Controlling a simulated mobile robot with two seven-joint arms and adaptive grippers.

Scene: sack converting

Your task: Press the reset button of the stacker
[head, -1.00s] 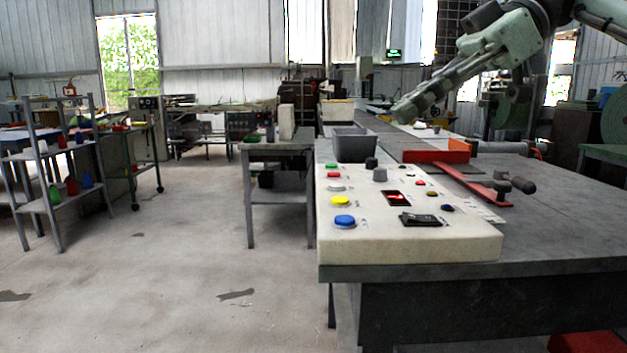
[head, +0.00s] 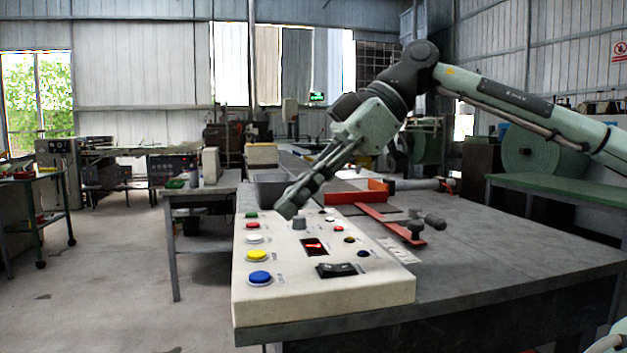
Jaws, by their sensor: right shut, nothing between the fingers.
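The pale control panel (head: 325,297) lies on the near left corner of a grey bench. Its left column has a green button (head: 251,214), a red button (head: 252,226), a white button (head: 254,239), a yellow button (head: 258,256) and a blue button (head: 260,278). The labels are too small to read, so I cannot tell which is the reset. My right gripper (head: 289,207) is shut and empty, pointing down-left over the panel's far part, close to the grey knob (head: 299,224). Contact cannot be told. My left gripper is out of view.
The bench's front right is clear.

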